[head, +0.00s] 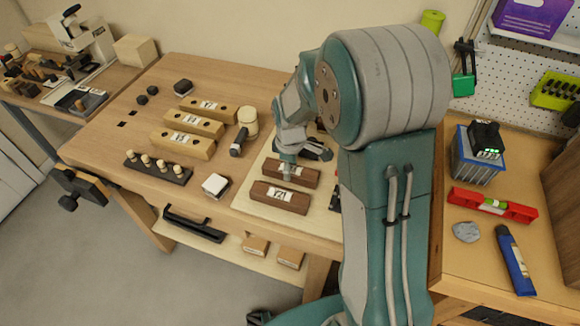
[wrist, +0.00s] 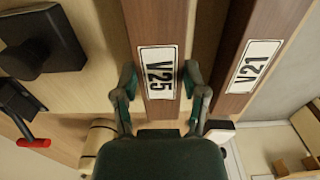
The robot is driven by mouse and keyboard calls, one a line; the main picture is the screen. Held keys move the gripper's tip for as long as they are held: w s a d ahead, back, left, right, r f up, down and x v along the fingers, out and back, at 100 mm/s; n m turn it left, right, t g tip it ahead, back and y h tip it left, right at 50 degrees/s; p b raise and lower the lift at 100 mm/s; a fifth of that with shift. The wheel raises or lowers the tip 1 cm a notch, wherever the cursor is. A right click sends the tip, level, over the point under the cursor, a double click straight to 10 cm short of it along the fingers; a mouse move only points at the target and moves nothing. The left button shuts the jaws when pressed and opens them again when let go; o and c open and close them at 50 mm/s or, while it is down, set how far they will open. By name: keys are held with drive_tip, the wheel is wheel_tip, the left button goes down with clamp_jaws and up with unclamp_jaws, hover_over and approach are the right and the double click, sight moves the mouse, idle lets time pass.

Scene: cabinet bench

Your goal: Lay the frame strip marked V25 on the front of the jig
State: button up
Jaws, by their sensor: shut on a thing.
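The dark brown frame strip marked V25 (wrist: 160,28) runs between my fingers in the wrist view, its white label facing the camera. My gripper (wrist: 159,76) is shut on it across its width. In the head view my gripper (head: 288,172) is over the same strip (head: 305,178), which is on or just above a pale board (head: 246,200), perhaps the jig; I cannot tell whether it touches. A second brown strip (head: 280,197), whose label seems to read V21, lies parallel nearer the board's front edge. It also shows in the wrist view (wrist: 262,28). My arm hides the board's right side.
Several light wooden blocks (head: 188,144) with labels lie left of the board. A dark peg rack (head: 158,168), a white-topped block (head: 215,185), a dark-handled tool (head: 239,141) and a wooden cylinder (head: 248,121) stand nearby. Black clamp hardware (wrist: 42,42) is beside the strip.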

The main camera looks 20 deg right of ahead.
drive_tip(key=shift+f, duration=0.25)
drive_tip(key=o, duration=1.3)
drive_tip(key=shift+o, duration=0.2)
drive_tip(key=shift+r, duration=0.1)
drive_tip(key=shift+r, duration=3.45)
